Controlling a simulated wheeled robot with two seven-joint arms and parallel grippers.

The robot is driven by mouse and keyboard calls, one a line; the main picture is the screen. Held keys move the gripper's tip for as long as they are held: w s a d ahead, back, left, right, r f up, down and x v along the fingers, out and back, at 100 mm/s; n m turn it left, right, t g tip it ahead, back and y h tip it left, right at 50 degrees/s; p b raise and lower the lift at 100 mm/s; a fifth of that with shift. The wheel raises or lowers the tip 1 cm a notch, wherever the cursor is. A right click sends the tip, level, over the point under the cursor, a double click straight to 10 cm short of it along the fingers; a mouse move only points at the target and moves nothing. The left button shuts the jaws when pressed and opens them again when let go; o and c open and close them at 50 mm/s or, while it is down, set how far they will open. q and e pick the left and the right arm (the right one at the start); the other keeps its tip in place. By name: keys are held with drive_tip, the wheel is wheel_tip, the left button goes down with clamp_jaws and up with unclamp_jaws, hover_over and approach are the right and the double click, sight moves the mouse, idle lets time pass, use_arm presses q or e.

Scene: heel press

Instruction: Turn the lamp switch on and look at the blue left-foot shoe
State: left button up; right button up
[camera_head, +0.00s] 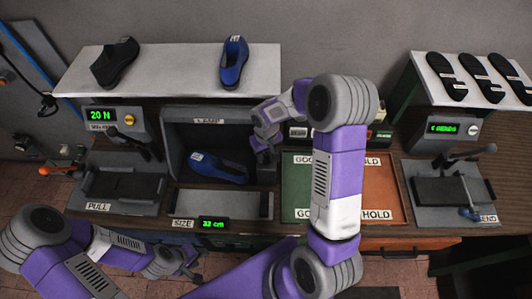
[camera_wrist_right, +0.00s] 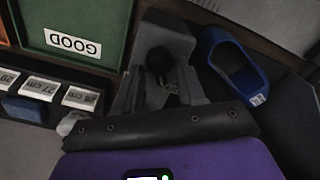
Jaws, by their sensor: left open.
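A blue shoe (camera_head: 222,169) lies in the dark, open-fronted box (camera_head: 184,121); it also shows in the right wrist view (camera_wrist_right: 232,66), with a small white tag. The box interior looks unlit. A grey block with a dark knob (camera_wrist_right: 160,62), seemingly the lamp switch, stands beside the box. My right gripper (camera_head: 266,141) is at this block, its fingers (camera_wrist_right: 161,88) on either side of the knob; whether they touch it I cannot tell. My left gripper (camera_head: 182,266) is open and empty, low in front of the bench.
A white shelf (camera_head: 185,75) holds a black shoe (camera_head: 115,62) and another blue shoe (camera_head: 233,62). Green and red trays (camera_head: 297,166) lie right of the box. Presses with levers stand at left (camera_head: 120,186) and right (camera_head: 447,187). Black soles (camera_head: 446,77) lie on the right shelf.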

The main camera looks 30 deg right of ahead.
clamp_jaws()
drive_tip(key=shift+m+b, duration=0.95)
drive_tip(key=shift+m, duration=0.05)
drive_tip(key=m+b, duration=0.1)
drive_tip(key=m, duration=0.1)
drive_tip(key=shift+m, duration=0.3)
drive_tip(key=m+b, duration=0.1)
drive_tip(key=m, duration=0.2)
drive_tip(key=shift+d+m, duration=0.1)
drive_tip(key=shift+m, duration=0.2)
drive_tip(key=shift+d+r+m, duration=0.1)
drive_tip(key=shift+m, duration=1.9)
